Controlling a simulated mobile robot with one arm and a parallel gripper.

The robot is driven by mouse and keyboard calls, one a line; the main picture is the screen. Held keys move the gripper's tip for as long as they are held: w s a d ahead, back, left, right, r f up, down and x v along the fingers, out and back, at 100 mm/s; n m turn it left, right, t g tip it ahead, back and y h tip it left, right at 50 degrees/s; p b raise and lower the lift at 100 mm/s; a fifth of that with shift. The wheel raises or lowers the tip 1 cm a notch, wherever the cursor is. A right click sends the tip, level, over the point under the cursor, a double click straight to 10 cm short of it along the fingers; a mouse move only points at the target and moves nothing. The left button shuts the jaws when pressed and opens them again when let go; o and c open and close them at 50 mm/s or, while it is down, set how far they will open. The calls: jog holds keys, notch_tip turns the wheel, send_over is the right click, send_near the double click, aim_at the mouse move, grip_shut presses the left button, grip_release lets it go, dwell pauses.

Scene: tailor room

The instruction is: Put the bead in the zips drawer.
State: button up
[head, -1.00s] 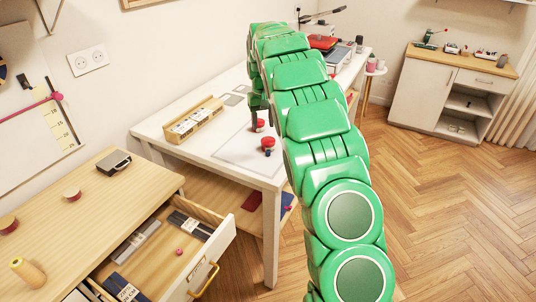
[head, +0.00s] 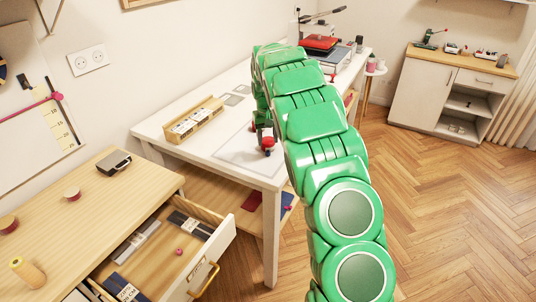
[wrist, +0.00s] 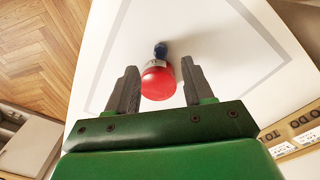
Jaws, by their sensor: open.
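A glossy red round thing, probably the bead (wrist: 160,84), is on the white table, between or just beyond my fingertips in the wrist view. It also shows low beside my arm in the head view (head: 267,142). A small dark blue piece (wrist: 160,49) with a pale band lies right against or behind it. My gripper (wrist: 155,85) is open, with one grey finger on each side of the red thing. The zips drawer (head: 224,246) stands pulled open at the lower left. It holds dark strips and a small pink round thing (head: 179,251).
A wooden box with labels (head: 195,120) stands on the white table (head: 215,95). A wooden counter (head: 110,195) with spools and a dark case (head: 114,162) is at left. A red-topped machine (head: 320,43) stands at the table's far end. The floor at right is clear.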

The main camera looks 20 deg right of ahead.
aim_at(268, 151)
jog(key=shift+s+f, duration=0.1)
jog(key=shift+f, duration=2.7)
grip_shut()
